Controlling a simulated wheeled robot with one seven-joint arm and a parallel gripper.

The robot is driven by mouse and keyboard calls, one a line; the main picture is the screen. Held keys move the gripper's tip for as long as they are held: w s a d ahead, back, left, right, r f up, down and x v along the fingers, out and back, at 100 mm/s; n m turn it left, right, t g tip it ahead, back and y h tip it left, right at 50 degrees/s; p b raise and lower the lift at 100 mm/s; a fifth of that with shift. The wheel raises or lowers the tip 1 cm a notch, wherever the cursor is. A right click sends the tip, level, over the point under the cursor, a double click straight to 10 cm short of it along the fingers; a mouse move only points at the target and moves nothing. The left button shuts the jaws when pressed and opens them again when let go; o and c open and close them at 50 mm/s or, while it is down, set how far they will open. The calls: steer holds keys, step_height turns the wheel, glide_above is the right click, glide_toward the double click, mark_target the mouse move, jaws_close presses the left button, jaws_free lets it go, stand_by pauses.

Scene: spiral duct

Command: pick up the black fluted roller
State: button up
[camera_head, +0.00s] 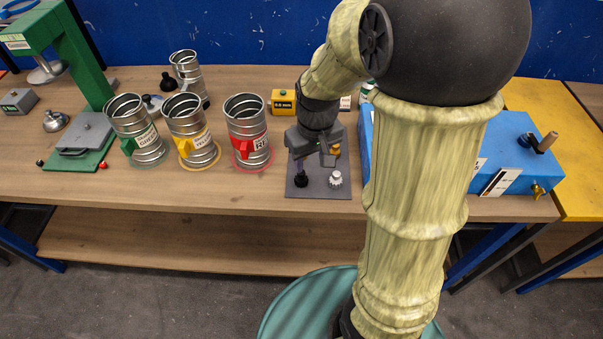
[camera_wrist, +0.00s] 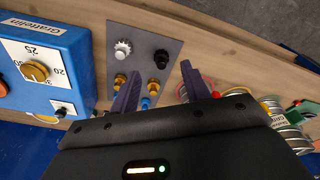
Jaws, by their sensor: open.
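The black fluted roller (camera_head: 301,179) stands near the front left corner of a dark grey plate (camera_head: 318,190) on the bench. It also shows in the wrist view (camera_wrist: 161,59), close ahead of the gap between my fingertips and nearer the right finger. My gripper (camera_wrist: 161,68) is open and empty, with its two fingers apart. In the head view my gripper (camera_head: 326,157) hangs over the rear part of the plate, behind the black roller. I cannot tell its exact height above the plate.
A white fluted roller (camera_head: 335,179) stands right of the black one. Brass pieces (camera_wrist: 159,84) and a blue piece (camera_wrist: 145,103) stand near my fingers. A blue box (camera_head: 500,165) lies to the right, three metal duct cans (camera_head: 247,130) to the left.

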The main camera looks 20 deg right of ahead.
steer(key=w+r+n+g+p, duration=0.1)
steer(key=w+r+n, duration=0.1)
steer(key=w, duration=0.5)
steer(key=shift+w+a+r+n, duration=0.2)
steer(key=shift+w+r+n, duration=0.15)
steer(key=shift+n, duration=0.15)
steer(key=p, duration=0.2)
glide_above(301, 178)
steer(key=w, duration=0.1)
steer(key=f, duration=1.2)
steer(key=shift+w+d+f, duration=0.15)
steer(key=shift+w+d, duration=0.05)
steer(key=shift+s+f+p, duration=0.1)
steer(key=shift+f+p, duration=0.7)
steer(key=shift+f, duration=1.8)
